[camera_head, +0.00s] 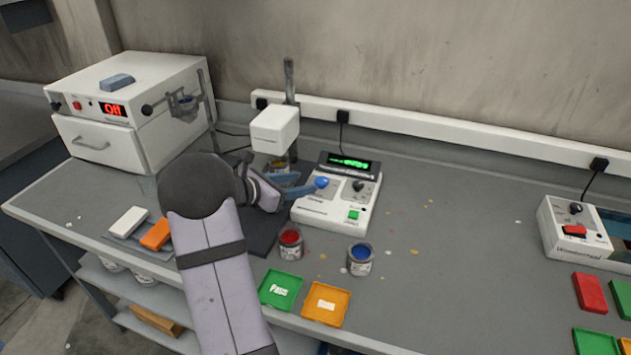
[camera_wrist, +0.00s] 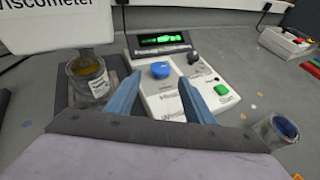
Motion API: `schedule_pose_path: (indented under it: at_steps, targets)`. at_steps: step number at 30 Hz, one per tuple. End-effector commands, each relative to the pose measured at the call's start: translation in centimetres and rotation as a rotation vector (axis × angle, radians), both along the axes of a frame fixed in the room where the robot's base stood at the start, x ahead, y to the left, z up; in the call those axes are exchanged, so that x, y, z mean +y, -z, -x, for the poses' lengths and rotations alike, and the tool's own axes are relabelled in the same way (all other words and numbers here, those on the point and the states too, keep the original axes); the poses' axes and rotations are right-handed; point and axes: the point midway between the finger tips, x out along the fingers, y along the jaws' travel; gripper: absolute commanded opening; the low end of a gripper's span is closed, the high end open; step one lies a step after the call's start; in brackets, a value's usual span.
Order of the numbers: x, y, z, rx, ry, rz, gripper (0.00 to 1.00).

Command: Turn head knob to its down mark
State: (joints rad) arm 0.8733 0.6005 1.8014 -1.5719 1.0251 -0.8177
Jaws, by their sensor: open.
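The control box (camera_head: 333,211) of the viscometer stands on the bench, with a blue knob (camera_head: 322,183) on its left side. The blue knob (camera_wrist: 160,70) also shows in the wrist view, and a dark knob (camera_wrist: 192,58) sits to its right. I cannot read which is labelled as the head knob, nor its marks. My gripper (camera_head: 306,185) is open, with its blue fingers reaching over the box from the left. In the wrist view the fingertips (camera_wrist: 161,78) lie either side of the blue knob, with nothing held. Whether they touch it is unclear.
The white viscometer head (camera_head: 274,131) on its post stands behind my gripper, above a jar (camera_wrist: 88,76). A green button (camera_head: 353,215) is on the box front. Red (camera_head: 290,243) and blue (camera_head: 360,259) paint cans stand in front. The bench right of the box is mostly clear.

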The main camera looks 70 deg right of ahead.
Motion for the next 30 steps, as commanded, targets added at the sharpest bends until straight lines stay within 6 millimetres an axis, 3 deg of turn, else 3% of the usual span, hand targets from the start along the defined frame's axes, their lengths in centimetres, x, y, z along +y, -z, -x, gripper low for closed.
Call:
schedule_pose_path:
  at_steps: [15,29,30]
  targets:
    - [-4.8,2.1,2.6,0.001,0.004,0.000,0.48]
    - [-5.7,2.7,3.0,0.000,0.001,0.000,0.48]
    - [-5.7,2.7,3.0,0.000,0.001,0.000,0.41]
